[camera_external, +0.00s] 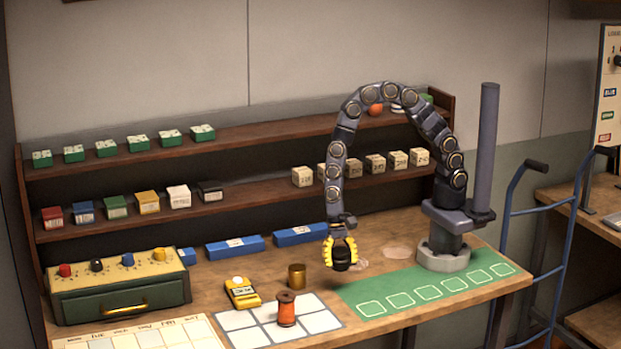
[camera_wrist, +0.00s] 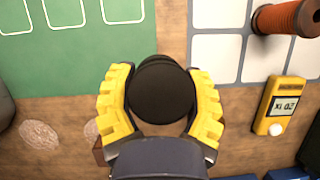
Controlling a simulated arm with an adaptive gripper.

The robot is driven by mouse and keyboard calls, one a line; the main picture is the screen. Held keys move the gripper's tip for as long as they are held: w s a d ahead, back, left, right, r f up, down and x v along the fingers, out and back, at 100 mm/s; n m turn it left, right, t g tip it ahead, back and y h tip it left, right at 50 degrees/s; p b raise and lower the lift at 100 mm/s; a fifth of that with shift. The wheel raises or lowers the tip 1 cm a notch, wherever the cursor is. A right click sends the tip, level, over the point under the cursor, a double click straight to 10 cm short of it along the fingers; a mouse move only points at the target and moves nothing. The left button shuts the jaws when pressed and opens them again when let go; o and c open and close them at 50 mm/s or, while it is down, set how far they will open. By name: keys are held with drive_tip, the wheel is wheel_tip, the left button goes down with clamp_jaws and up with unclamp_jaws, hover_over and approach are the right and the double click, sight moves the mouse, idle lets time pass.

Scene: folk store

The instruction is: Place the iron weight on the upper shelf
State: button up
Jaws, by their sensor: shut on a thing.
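My gripper (camera_external: 341,255) hangs low over the workbench, pointing down, between the brass cylinder and the green mat. Its yellow fingers are shut on a dark, round iron weight (camera_external: 342,265). In the wrist view the weight (camera_wrist: 162,88) shows as a black disc between the two yellow fingers. I cannot tell for sure whether its base clears the bench. The upper shelf (camera_external: 270,131) runs along the wall behind. Small green boxes stand on its left part, and an orange ball (camera_external: 375,109) stands toward its right. My arm hides part of that shelf.
The lower shelf (camera_external: 250,192) holds coloured boxes and cream blocks. On the bench stand a brass cylinder (camera_external: 297,276), yellow meter (camera_external: 242,292), orange spool (camera_external: 286,310) and green drawer box (camera_external: 120,293). The green mat (camera_external: 400,287) is empty.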

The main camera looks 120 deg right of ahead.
drive_tip(key=shift+r, duration=0.6)
drive_tip(key=w+d+r+m+t+h, duration=0.1)
drive_tip(key=w+d+r+m+t, duration=0.2)
drive_tip(key=d+r+m, duration=1)
drive_tip(key=s+d+r+m+h, duration=0.1)
drive_tip(key=s+d+r+m, duration=0.1)
drive_tip(key=s+d+r, duration=0.5)
drive_tip(key=s+d+r+m+t+h, duration=0.1)
drive_tip(key=s+d+r+h, duration=0.15)
drive_tip(key=r, duration=0.85)
drive_tip(key=s+d+r+m+h, duration=0.1)
drive_tip(key=s+d+r+m, duration=0.1)
drive_tip(key=s+d+r, duration=0.5)
approach(287, 126)
drive_tip(key=shift+w+a+f, duration=0.15)
drive_tip(key=shift+w+f, duration=0.25)
drive_tip(key=shift+f, duration=0.05)
drive_tip(key=shift+w+a+f, duration=0.2)
drive_tip(key=shift+w+f, duration=0.2)
drive_tip(key=shift+f, duration=0.05)
drive_tip(key=shift+w+d+f, duration=0.35)
drive_tip(key=shift+w+f, duration=0.05)
drive_tip(key=shift+f, duration=0.15)
drive_tip(key=shift+w+d+f, duration=0.1)
drive_tip(key=shift+f, duration=0.8)
drive_tip(key=shift+w+d+f, duration=0.1)
drive_tip(key=shift+f, duration=0.8)
